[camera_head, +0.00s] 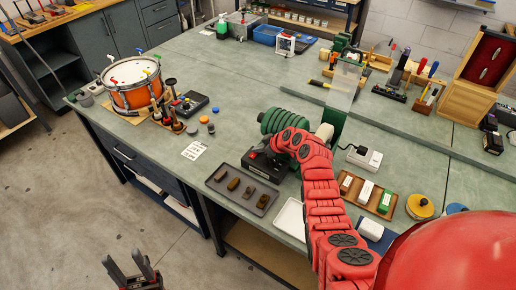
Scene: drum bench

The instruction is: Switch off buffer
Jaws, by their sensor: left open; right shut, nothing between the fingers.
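The buffer (349,92) is a green bench machine with ribbed dark green wheels (270,121) on its left and a clear shield. A black switch box (259,168) with a small red part (252,155) sits in front of the wheels. My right arm reaches across the bench, and my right gripper (268,153) is shut at the switch box, with nothing held. The arm partly hides the box and the buffer's base; whether the fingertips touch the switch I cannot tell. My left gripper (130,265) is open and empty, low over the floor, away from the bench.
A dark tray (222,196) with several small bars lies left of my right arm. A white tray (291,220) and a wooden tray (387,212) with blocks flank the arm. A white socket box (365,158) stands right of the buffer. An orange drum (132,92) stands at the left.

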